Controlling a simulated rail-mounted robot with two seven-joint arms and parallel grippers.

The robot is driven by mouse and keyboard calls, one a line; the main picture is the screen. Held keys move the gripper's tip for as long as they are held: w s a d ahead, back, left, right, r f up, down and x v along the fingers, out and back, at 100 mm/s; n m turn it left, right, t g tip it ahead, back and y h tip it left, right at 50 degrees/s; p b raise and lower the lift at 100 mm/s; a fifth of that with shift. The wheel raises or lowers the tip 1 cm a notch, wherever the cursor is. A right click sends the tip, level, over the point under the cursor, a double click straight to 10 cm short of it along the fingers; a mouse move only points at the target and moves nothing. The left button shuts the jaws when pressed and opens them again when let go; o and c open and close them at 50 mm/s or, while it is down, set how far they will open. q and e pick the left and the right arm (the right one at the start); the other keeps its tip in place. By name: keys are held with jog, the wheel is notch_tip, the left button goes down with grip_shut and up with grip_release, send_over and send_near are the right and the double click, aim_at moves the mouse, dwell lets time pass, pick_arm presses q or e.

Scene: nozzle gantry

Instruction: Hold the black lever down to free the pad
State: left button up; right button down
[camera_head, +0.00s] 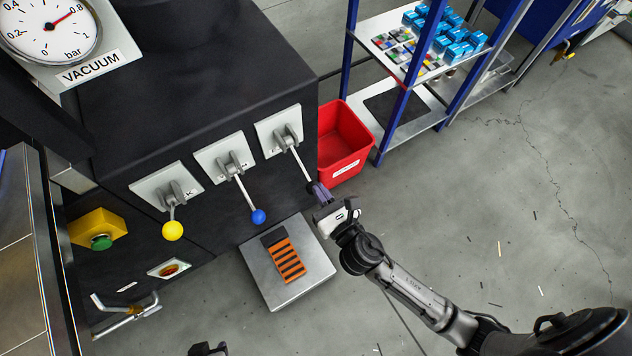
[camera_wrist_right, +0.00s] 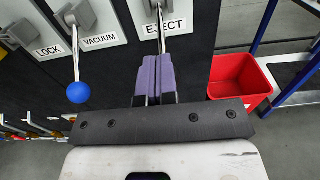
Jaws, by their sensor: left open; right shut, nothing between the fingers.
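Three levers stand on the black machine's front. The one labelled EJECT has a grey rod (camera_head: 301,163), which also shows in the right wrist view (camera_wrist_right: 161,32); its knob is hidden by my right gripper. My right gripper (camera_head: 319,192) is shut with nothing between its purple fingers (camera_wrist_right: 155,78); the fingers are at the lower end of this rod, and I cannot tell whether they touch it. An orange-and-black striped block (camera_head: 284,258), possibly the pad, lies on a grey metal plate (camera_head: 258,285) below the levers. My left gripper (camera_head: 208,349) is open, barely showing at the bottom edge.
The yellow-knobbed lever (camera_head: 172,230) and blue-knobbed lever (camera_head: 258,216) stand left of the EJECT lever. A red bin (camera_head: 342,145) and a blue-framed shelf (camera_head: 400,75) stand to the right. The vacuum gauge (camera_head: 48,27) points near 0.8.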

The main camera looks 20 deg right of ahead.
jog(key=s, duration=0.6)
jog(key=shift+s+d, duration=0.35)
jog(key=shift+s, duration=0.05)
dwell(0.7)
